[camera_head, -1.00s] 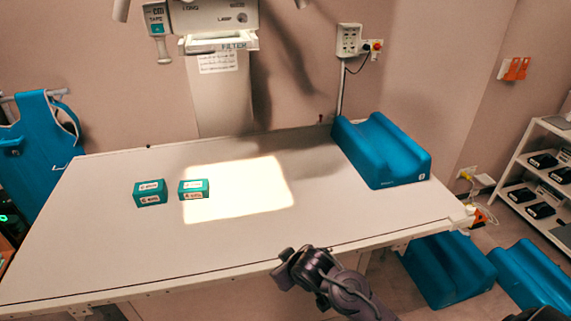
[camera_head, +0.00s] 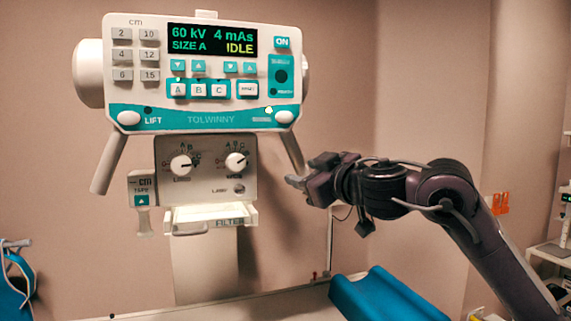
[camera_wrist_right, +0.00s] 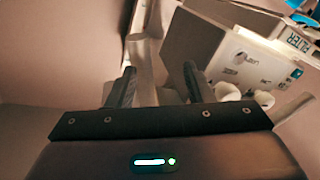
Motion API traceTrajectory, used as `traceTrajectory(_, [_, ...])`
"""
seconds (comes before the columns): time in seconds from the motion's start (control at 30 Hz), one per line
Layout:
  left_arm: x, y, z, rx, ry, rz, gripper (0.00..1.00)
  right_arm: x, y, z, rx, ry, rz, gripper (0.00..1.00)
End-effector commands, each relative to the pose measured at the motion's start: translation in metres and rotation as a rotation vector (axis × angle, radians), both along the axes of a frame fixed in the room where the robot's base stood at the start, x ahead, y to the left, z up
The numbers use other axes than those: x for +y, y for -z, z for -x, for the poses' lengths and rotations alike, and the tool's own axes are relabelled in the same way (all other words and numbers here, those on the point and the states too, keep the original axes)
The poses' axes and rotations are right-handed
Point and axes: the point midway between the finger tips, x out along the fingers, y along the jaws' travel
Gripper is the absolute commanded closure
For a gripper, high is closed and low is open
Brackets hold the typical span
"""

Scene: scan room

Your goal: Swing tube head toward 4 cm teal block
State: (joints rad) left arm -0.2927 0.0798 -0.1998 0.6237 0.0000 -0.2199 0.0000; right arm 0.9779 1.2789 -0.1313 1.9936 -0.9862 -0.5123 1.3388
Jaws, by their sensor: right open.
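The tube head (camera_head: 152,72) faces me in the head view, with its control panel and a display reading IDLE. Below it is the collimator box (camera_head: 212,212) with two dials; its side also shows in the right wrist view (camera_wrist_right: 225,62). A left handle (camera_head: 108,165) and a right handle (camera_head: 292,150) slant down from the panel. My right gripper (camera_head: 293,183) is open beside the lower end of the right handle. In the right wrist view the open jaws (camera_wrist_right: 157,82) have a pale bar behind or between them; I cannot tell which. The teal blocks and my left gripper are out of view.
The table edge (camera_head: 270,302) shows low in the head view, with a blue trough-shaped cushion (camera_head: 385,297) at its right. A measuring-tape holder (camera_head: 142,200) hangs left of the collimator. A shelf stands far right. Free air surrounds the right forearm.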

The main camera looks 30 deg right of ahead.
Motion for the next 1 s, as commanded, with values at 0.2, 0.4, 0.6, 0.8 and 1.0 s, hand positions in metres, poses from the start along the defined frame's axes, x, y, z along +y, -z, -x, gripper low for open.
traceTrajectory(0.2, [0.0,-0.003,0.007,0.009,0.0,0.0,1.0,-0.015,-0.028,0.017,-0.022,0.024,-0.018,0.53])
traceTrajectory(0.4, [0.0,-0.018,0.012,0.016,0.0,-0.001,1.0,-0.015,-0.03,-0.011,-0.02,0.023,-0.021,0.53])
traceTrajectory(0.6, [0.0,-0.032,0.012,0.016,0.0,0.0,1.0,-0.016,-0.03,-0.042,-0.021,0.023,-0.02,0.53])
traceTrajectory(0.8, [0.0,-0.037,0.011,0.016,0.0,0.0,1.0,-0.017,-0.027,-0.057,-0.023,0.024,-0.018,0.53])
traceTrajectory(1.0, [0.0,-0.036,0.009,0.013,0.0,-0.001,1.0,-0.017,-0.026,-0.058,-0.024,0.025,-0.016,0.53])
